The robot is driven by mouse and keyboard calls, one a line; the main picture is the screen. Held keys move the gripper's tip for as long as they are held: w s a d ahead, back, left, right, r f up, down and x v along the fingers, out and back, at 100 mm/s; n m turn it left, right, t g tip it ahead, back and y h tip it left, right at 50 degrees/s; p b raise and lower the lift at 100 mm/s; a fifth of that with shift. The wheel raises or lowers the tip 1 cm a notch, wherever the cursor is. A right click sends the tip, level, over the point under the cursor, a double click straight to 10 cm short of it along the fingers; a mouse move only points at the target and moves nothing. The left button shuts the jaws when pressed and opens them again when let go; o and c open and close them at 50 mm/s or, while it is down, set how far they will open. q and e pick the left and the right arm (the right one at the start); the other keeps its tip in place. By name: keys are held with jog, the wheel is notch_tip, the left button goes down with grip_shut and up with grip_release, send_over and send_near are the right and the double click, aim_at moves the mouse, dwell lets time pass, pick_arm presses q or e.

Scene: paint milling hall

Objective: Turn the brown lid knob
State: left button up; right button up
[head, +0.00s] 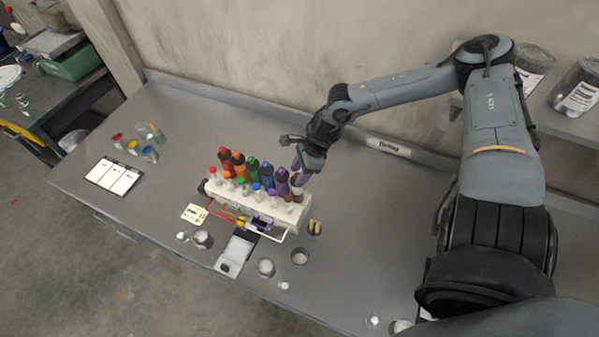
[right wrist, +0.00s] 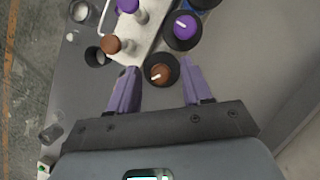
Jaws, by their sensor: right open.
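The brown lid knob (right wrist: 160,74) shows in the right wrist view as a round brown cap with a white mark, set in a black collar. It is at the end of the row, beside the purple lid knob (right wrist: 184,27). My right gripper (right wrist: 158,70) is open, with one purple finger on each side of the brown knob. Gaps show between the fingers and the collar. In the head view my right gripper (head: 301,164) is at the right end of the bottle row and partly hides the brown one. My left gripper is not in view.
A white rack (head: 262,214) holds small bottles in front of the large coloured ones. A small brown-capped bottle (right wrist: 112,45) stands close by. Metal cups (head: 300,257) and a scale (head: 235,252) lie in front.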

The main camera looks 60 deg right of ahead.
grip_shut()
jog(key=shift+m, duration=0.3)
jog(key=shift+a+r+m+p, duration=0.1)
jog(key=shift+m+p, duration=0.4)
jog(key=shift+a+m+t+h+p, duration=0.1)
jog(key=shift+m+t+h+p, duration=0.4)
jog(key=shift+m, duration=0.7)
jog(key=m+h, duration=0.1)
jog(key=m, duration=0.3)
jog(key=shift+a+h, duration=0.1)
jog(key=shift+h, duration=0.2)
jog(key=shift+m+h+b, duration=0.3)
jog(key=shift+m+h, duration=0.1)
jog(key=shift+m, duration=0.4)
